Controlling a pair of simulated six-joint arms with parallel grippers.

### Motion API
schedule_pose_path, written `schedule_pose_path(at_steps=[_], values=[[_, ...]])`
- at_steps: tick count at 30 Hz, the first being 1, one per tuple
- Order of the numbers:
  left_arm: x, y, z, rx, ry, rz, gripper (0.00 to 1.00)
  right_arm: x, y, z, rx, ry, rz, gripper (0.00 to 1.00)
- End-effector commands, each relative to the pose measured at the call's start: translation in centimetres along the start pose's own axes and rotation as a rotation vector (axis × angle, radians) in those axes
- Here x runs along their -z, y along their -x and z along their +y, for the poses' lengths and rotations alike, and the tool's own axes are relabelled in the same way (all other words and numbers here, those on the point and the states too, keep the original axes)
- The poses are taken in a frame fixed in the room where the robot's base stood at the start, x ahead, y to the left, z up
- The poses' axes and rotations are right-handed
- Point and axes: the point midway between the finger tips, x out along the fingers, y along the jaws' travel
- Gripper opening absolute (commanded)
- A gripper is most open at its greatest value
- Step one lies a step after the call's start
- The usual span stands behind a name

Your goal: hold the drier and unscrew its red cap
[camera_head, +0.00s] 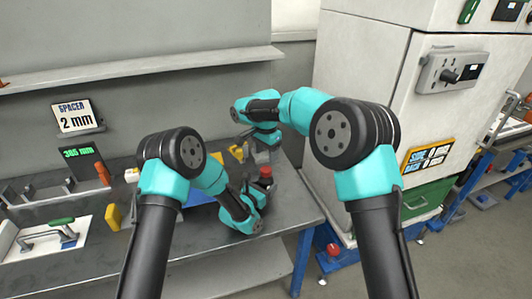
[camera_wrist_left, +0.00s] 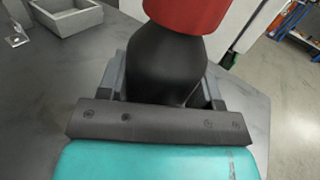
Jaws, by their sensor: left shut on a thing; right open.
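The drier (camera_wrist_left: 165,65) has a dark body and a red cap (camera_wrist_left: 185,12) on top. In the head view its red cap (camera_head: 266,171) shows above the bench near the right edge, with the body mostly hidden. My left gripper (camera_wrist_left: 167,92) is shut around the dark body, below the cap, with one finger on each side. In the head view my left gripper (camera_head: 258,190) is just below the cap. My right gripper (camera_head: 263,152) is open, pointing down a little behind and above the cap, apart from it as far as I can tell.
The grey bench (camera_head: 285,215) ends close to the drier on the right. A grey open box (camera_wrist_left: 68,18) stands behind it. Yellow parts (camera_head: 238,153) and a blue item (camera_head: 199,198) lie left of the grippers. A white cabinet (camera_head: 365,60) stands to the right.

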Motion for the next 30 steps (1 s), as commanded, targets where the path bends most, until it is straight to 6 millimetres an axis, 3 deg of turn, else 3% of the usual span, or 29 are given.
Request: schedule_pose_path(at_steps=[18, 30], values=[[0.01, 0.0, -0.02, 0.0, 0.0, 0.0, 0.0, -0.01, 0.0, 0.0, 0.0, -0.78, 0.0, 0.64], [0.02, 0.0, -0.02, 0.0, 0.0, 0.0, 0.0, -0.01, 0.0, 0.0, 0.0, -0.865, 0.0, 0.64]])
